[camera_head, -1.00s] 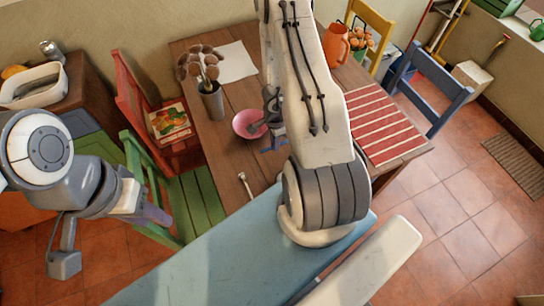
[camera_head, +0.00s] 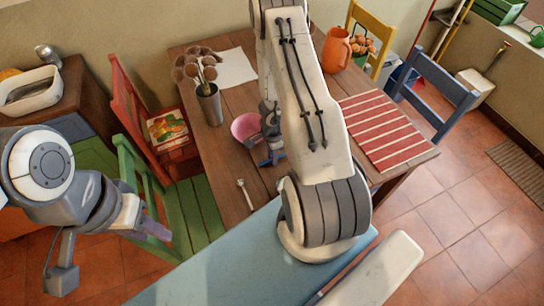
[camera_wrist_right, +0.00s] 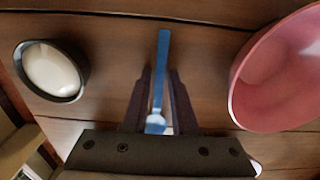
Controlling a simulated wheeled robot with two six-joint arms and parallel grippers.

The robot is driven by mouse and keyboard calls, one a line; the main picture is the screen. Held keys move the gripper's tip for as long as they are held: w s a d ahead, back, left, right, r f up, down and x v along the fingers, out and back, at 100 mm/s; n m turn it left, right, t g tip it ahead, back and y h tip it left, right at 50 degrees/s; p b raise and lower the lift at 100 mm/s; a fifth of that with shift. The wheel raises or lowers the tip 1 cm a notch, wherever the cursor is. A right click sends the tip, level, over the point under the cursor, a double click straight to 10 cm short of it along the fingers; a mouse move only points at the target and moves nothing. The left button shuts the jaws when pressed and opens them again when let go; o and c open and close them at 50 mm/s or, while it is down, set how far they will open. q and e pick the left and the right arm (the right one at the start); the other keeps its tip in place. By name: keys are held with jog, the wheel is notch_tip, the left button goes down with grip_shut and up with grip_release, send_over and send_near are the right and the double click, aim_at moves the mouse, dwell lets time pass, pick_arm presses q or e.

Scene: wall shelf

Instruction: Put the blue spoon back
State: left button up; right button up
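The blue spoon (camera_wrist_right: 163,65) lies lengthwise between the fingers of my right gripper (camera_wrist_right: 160,78) in the right wrist view, above the wooden table top. A narrow gap shows beside the spoon, so the fingers look open around it. In the head view a bit of the blue spoon (camera_head: 272,158) shows below the right gripper (camera_head: 269,128), beside the pink bowl (camera_head: 241,125); my right arm hides the rest. A grey cup (camera_head: 211,109) with several wooden utensils stands further left. My left gripper (camera_head: 152,228) hangs near the green chair, empty; its finger opening is unclear.
The pink bowl (camera_wrist_right: 265,85) is close on the right in the wrist view, with a dark-rimmed round container (camera_wrist_right: 48,72) on the left. A pale utensil (camera_head: 245,193) lies near the table's front. A striped red mat (camera_head: 382,130) and orange pitcher (camera_head: 336,50) are to the right.

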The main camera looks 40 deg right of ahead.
jog(key=shift+o, duration=0.6)
jog(key=shift+r, duration=0.15)
notch_tip(320, 180, up, 12)
jog(key=p, duration=1.2)
jog(key=w+a+r+n+t+y, duration=0.1)
jog(key=w+a+r+n, duration=0.2)
jog(key=a+r, duration=0.3)
jog(key=w+a+r+n+y, duration=0.1)
jog(key=w+a+r+n, duration=0.25)
jog(key=a+r, duration=0.3)
jog(key=s+a+r+n, duration=0.4)
jog(key=a+r+n, duration=0.3)
jog(key=a+r, duration=0.3)
jog(key=s+a+r+n+g, duration=0.1)
jog(key=s+a+r+n, duration=0.5)
jog(key=s+a, duration=0.15)
jog(key=s+d+r+n+h, duration=0.1)
jog(key=s+r+n, duration=0.4)
jog(key=s+n, duration=0.3)
jog(key=s, duration=0.4)
jog(key=shift+d+r, duration=0.2)
jog(key=shift+d, duration=0.1)
